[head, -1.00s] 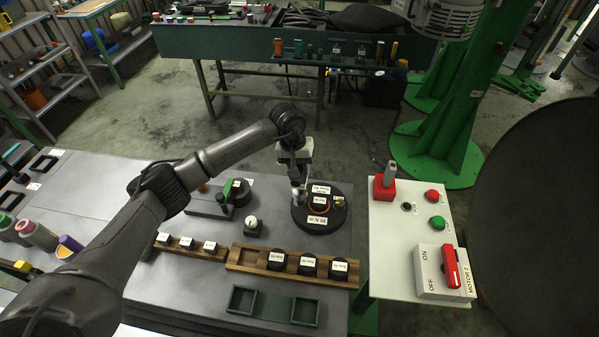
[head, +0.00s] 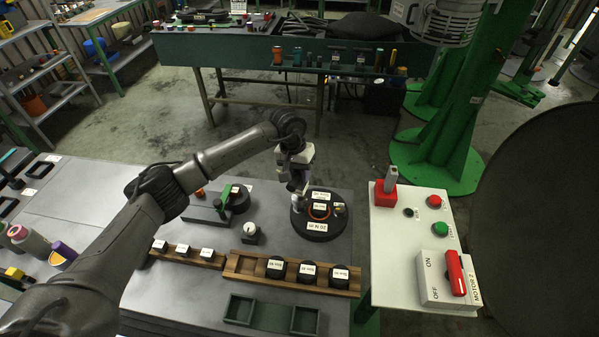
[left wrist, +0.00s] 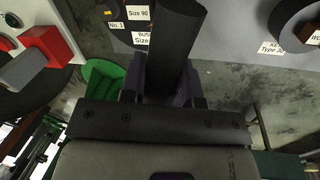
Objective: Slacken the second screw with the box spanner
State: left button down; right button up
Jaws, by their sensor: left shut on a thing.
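My left gripper (head: 298,180) is above the left side of a round black disc (head: 318,230) with white labels and an orange ring, on the grey table. It is shut on the box spanner, which shows as a long dark shaft (left wrist: 172,40) between the fingers (left wrist: 160,85) in the left wrist view. The spanner's lower end reaches down at the disc's left edge. I cannot tell whether it sits on a screw. The second screw cannot be made out. My right gripper is not in view.
A wooden rack (head: 243,268) with black labelled pieces and a green tray (head: 270,317) lie in front. A small fixture with a green handle (head: 225,192) stands left of the disc. A white control panel (head: 390,255) with buttons and a red switch is at the right.

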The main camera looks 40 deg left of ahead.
pick_arm(q)
jog(key=shift+f+b, duration=0.95)
jog(key=shift+f, duration=0.05)
jog(key=shift+f+b, duration=0.45)
jog(key=shift+f, duration=0.15)
jog(key=shift+n+t, duration=0.3)
jog(key=shift+n, duration=1.2)
jog(key=shift+a+n+y, duration=0.1)
jog(key=shift+n+y, duration=0.3)
jog(key=shift+n, duration=1.1)
jog(key=shift+n+t+y, duration=0.4)
jog(key=shift+n+t, duration=0.1)
jog(key=shift+n, duration=2.1)
jog(key=shift+m, duration=0.3)
jog(key=shift+r, duration=0.2)
